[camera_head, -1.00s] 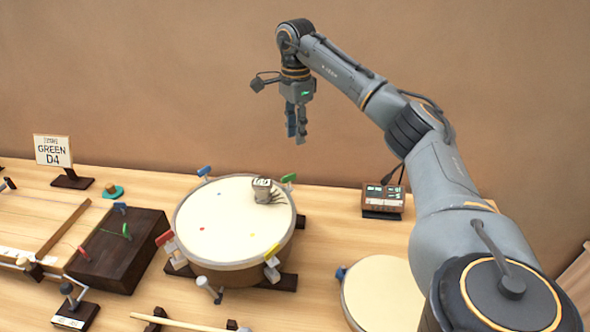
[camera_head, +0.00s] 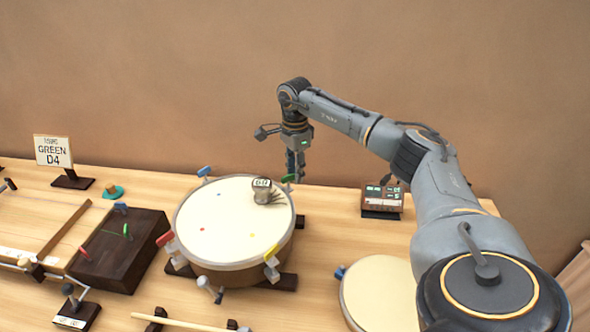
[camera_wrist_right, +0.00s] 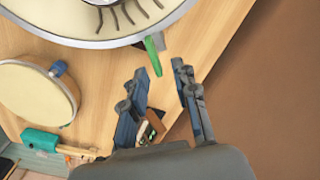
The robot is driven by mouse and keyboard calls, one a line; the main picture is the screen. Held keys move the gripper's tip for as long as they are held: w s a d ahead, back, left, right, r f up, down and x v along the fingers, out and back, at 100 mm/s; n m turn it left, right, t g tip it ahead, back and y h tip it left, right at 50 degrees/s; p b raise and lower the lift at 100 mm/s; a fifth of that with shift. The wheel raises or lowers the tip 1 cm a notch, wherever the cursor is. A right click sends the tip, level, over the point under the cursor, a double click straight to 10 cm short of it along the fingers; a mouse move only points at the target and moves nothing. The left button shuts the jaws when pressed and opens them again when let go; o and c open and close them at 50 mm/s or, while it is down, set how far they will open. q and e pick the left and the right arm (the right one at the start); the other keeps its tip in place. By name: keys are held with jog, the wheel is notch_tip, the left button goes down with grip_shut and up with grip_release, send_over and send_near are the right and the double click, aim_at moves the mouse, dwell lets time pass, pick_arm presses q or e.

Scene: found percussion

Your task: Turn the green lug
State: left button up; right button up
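The green lug (camera_head: 288,178) stands at the back right rim of the large round drum (camera_head: 184,222). In the right wrist view the green lug (camera_wrist_right: 153,56) is a long green handle beside the drum's hoop. My right gripper (camera_head: 297,172) is low beside the green lug. In the right wrist view its fingers (camera_wrist_right: 159,72) are apart, with the lug just beyond the fingertips and roughly between them; I cannot tell whether they touch it. A sign (camera_head: 53,151) reads GREEN D4. My left gripper is not in view.
The drum also has blue (camera_head: 204,171), red (camera_head: 164,239) and yellow (camera_head: 272,252) lugs, and a small device (camera_head: 262,187) on its skin. A brown display box (camera_head: 382,198) stands to the right. A second drum (camera_head: 382,292) sits at front right.

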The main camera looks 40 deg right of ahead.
aim_at(290, 176)
grip_shut()
jog(key=shift+m, duration=0.3)
jog(key=a+m+p, duration=0.1)
jog(key=m+p, duration=0.1)
jog(key=m, duration=0.4)
jog(key=a+m+p, duration=0.1)
jog(key=m+p, duration=0.1)
jog(key=m, duration=0.5)
jog(key=s+a+m+p, duration=0.1)
jog(key=m+p, duration=0.1)
jog(key=m, duration=0.5)
jog(key=shift+s+r+p, duration=0.1)
jog(key=shift+r+p, duration=0.05)
jog(key=shift+p, duration=0.25)
jog(key=m+p, duration=0.1)
jog(key=m, duration=0.3)
jog(key=w+m, duration=0.1)
jog(key=m, duration=0.2)
jog(key=a+m+p, duration=0.1)
jog(key=m, duration=0.3)
jog(key=shift+w+m+p, duration=0.3)
jog(key=shift+w, duration=0.05)
